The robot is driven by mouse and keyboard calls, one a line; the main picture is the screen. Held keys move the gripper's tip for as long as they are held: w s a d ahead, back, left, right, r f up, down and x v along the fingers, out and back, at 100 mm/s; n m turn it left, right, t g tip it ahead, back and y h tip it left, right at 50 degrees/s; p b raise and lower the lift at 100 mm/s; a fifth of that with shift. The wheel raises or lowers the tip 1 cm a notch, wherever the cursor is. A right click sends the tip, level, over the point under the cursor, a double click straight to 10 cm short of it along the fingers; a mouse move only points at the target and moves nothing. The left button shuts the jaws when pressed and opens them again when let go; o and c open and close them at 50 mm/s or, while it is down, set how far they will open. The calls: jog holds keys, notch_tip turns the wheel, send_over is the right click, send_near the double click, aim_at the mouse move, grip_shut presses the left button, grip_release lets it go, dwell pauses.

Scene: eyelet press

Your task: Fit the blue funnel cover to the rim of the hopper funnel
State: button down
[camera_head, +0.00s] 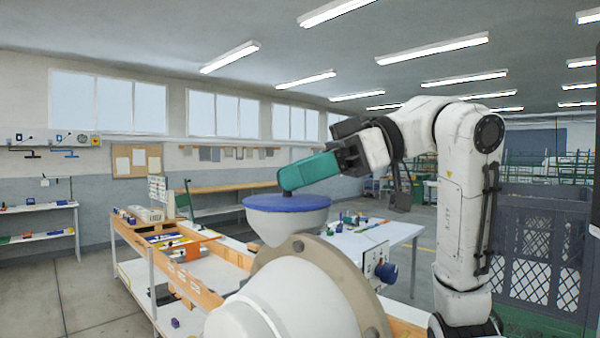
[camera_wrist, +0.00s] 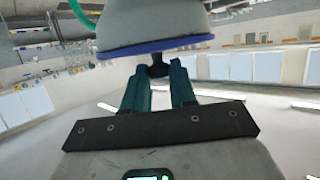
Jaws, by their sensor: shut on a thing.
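The blue funnel cover (camera_head: 287,203) lies level over the mouth of the white hopper funnel (camera_head: 287,226). No clear gap shows between cover and rim, but I cannot tell whether it is fully seated. My gripper (camera_head: 288,184) comes in from the upper right, its teal fingers slanting down to the cover's middle. In the wrist view, which is upside down, my gripper (camera_wrist: 158,76) is shut on the dark knob (camera_wrist: 158,66) of the cover. The blue cover edge (camera_wrist: 155,47) sits against the pale funnel (camera_wrist: 150,22) there. The fingers hide most of the knob in the head view.
A large rounded machine body (camera_head: 290,295) with a beige flange stands below the funnel. A wooden-edged workbench (camera_head: 200,290) is behind it to the left, and a white table (camera_head: 395,233) with small parts to the right. A dark mesh crate (camera_head: 540,250) stands at far right.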

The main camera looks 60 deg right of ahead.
aim_at(300, 196)
jog(key=c, duration=0.8)
grip_release()
jog(key=shift+r+p, duration=1.95)
jog(key=shift+r, duration=0.6)
jog(key=shift+d, duration=0.1)
